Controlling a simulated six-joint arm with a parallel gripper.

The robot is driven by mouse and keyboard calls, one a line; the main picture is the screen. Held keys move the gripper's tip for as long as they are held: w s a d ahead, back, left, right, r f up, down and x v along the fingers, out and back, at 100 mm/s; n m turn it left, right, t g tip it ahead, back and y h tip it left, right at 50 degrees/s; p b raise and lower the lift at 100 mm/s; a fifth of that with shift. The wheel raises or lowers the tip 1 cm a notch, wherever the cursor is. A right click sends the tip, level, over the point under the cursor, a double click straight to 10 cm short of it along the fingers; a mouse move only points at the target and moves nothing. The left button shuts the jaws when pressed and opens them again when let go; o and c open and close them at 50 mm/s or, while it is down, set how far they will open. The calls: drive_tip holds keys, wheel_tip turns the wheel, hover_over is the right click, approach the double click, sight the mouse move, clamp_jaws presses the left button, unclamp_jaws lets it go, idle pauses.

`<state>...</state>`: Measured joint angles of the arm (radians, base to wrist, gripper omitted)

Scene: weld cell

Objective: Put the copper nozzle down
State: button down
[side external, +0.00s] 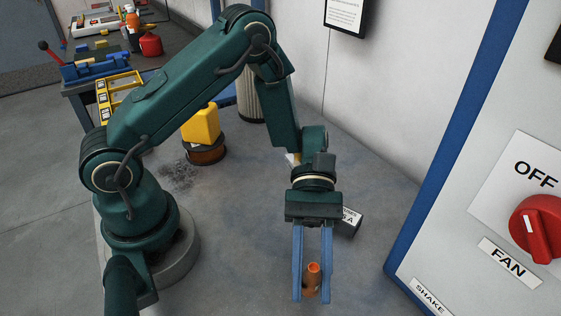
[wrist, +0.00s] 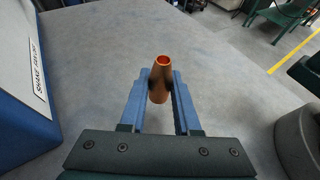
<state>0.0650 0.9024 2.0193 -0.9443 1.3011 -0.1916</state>
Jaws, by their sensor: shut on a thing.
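The copper nozzle (side external: 313,277) is a small orange-brown tapered tube with an open top end. It stands upright between the blue fingers of my gripper (side external: 312,290) at the bottom centre of the side view. In the wrist view the nozzle (wrist: 160,82) sits between the fingertips of my gripper (wrist: 160,88), its open end showing. My gripper is shut on it. The fingers cover part of its sides. I cannot tell whether its lower end touches the grey surface.
A white and blue cabinet with a red fan knob (side external: 537,228) stands at the right. A dark labelled box (side external: 348,222) lies just behind my gripper. A yellow block (side external: 201,124) sits on a brown spool (side external: 207,153) farther back. The grey surface around the nozzle is clear.

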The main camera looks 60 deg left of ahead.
sight(308, 302)
drive_tip(key=shift+d+f, duration=0.15)
drive_tip(key=shift+f, duration=1.95)
drive_tip(key=shift+f, duration=0.15)
drive_tip(key=c, duration=0.6)
unclamp_jaws()
